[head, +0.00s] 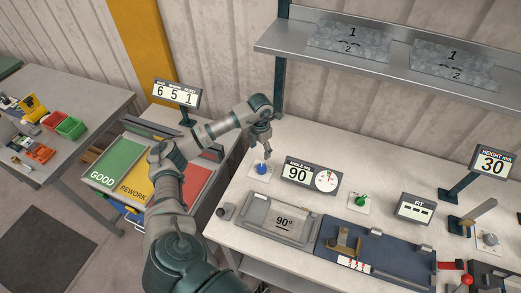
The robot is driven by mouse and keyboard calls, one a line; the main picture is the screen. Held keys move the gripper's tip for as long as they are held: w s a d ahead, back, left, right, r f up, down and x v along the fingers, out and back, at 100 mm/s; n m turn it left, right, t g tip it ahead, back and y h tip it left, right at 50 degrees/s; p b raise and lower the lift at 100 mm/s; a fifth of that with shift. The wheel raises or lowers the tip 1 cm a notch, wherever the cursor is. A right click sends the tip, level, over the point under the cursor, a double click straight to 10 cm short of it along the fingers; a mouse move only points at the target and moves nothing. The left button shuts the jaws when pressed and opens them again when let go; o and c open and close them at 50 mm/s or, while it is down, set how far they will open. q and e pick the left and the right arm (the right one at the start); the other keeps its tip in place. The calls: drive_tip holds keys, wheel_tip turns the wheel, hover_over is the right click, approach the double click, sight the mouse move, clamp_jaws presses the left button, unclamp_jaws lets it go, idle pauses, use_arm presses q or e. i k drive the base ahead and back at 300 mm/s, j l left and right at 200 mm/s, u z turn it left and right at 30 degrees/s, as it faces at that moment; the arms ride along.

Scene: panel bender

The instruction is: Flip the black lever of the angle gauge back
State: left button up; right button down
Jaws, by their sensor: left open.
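The angle gauge display (297,173) reads 90 and has a round white dial on its right. It stands on the pale workbench (355,160) near the middle of the view. I cannot make out its black lever at this size. My left gripper (266,156) is open and points down, above and left of the display, just behind a blue knob (261,169) on a small white plate. It holds nothing that I can see and appears apart from the display. My right gripper is not in view.
A grey tray marked 90° (249,221) and a blue fixture plate (390,275) lie in front. A green knob (361,200), a FIT display (415,208) and a height display (492,163) stand to the right. A metal shelf (390,62) hangs above the bench's back.

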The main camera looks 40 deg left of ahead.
sight(220, 213)
drive_tip(key=k, duration=1.5)
